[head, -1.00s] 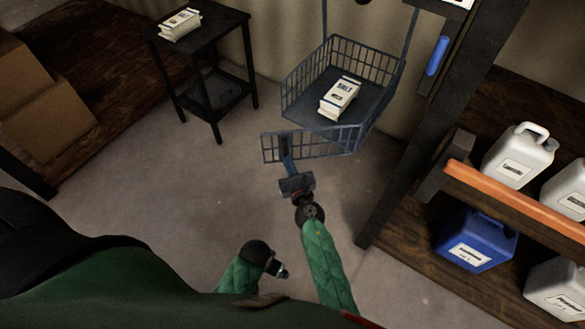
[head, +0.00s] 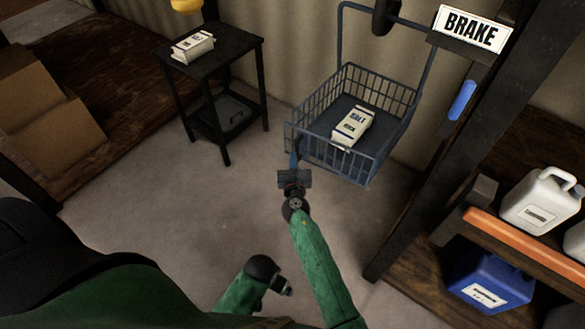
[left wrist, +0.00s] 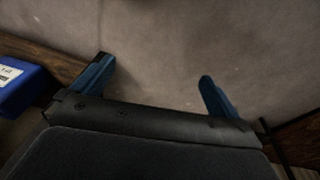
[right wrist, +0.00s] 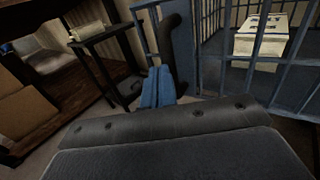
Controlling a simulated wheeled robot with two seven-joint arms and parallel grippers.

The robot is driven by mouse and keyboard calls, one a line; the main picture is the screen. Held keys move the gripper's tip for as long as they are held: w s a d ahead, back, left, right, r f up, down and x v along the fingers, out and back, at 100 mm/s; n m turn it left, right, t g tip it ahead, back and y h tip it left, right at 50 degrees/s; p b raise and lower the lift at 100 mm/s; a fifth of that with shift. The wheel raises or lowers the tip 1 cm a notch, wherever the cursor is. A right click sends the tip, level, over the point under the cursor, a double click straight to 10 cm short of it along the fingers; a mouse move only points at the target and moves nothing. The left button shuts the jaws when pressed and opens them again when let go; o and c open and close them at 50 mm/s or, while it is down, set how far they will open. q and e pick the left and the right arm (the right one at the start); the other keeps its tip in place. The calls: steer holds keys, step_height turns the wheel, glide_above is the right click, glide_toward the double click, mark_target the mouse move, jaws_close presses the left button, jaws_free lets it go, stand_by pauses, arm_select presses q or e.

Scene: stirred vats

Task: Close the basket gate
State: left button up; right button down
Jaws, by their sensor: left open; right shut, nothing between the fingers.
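The blue wire basket (head: 398,92) hangs from a frame at the upper right, with a white salt bag (head: 353,125) inside. Its barred gate (head: 291,137) shows at the near left corner; how far it stands open is hard to tell in the head view. In the right wrist view the gate panel (right wrist: 143,30) stands at an angle to the front bars, with a dark curved handle (right wrist: 178,55). My right gripper (head: 294,160) is shut and empty, its blue fingers (right wrist: 158,88) close by the gate; contact is unclear. My left gripper (left wrist: 155,75) is open and empty over bare floor.
A dark post with a BRAKE sign (head: 472,29) and a blue handle (head: 462,100) stands right, beside shelves with a white jug (head: 540,200) and blue jug (head: 490,278). The floor between is clear.

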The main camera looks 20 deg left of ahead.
mark_target(298, 153)
steer(key=w, duration=0.3)
steer(key=shift+w+a, duration=0.1)
steer(key=shift+w, duration=0.25)
arm_select(q)
steer(key=shift+s+r, duration=0.2)
steer(key=shift+r, duration=0.9)
arm_select(e)
steer(key=shift+w+r, duration=0.15)
steer(key=shift+w, duration=0.2)
arm_select(q)
steer(key=shift+w, duration=0.15)
